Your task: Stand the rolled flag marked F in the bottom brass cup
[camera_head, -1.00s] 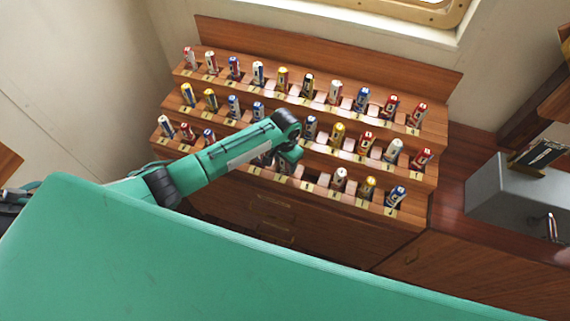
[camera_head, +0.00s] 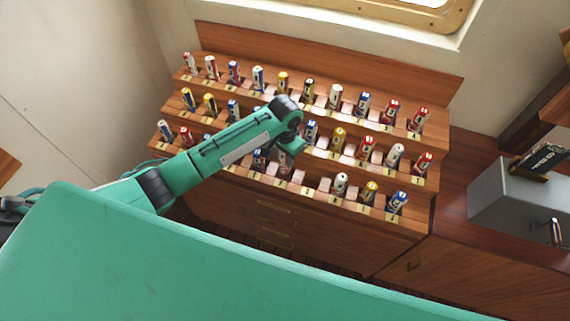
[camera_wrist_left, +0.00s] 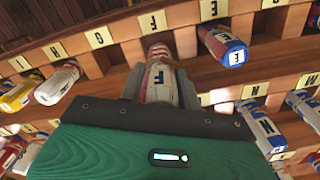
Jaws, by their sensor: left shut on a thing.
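The rolled flag marked F (camera_wrist_left: 160,80) is red and white with a dark F on its near end. My left gripper (camera_wrist_left: 159,90) is shut on it, one finger on each side, in the left wrist view. In the head view my left gripper (camera_head: 289,146) hangs over the bottom row of the stepped wooden rack, with the flag (camera_head: 285,163) showing just below it. The brass label F (camera_wrist_left: 152,22) is on the rack edge beyond the flag. I cannot tell whether the flag's far end is clear of its slot. I see no brass cup, and my right gripper is not in view.
The rack (camera_head: 330,55) holds several rolled flags in three stepped rows. The flag marked E (camera_wrist_left: 234,54) stands close beside the held one. A grey box (camera_head: 510,200) with a dark item on it sits on the right counter.

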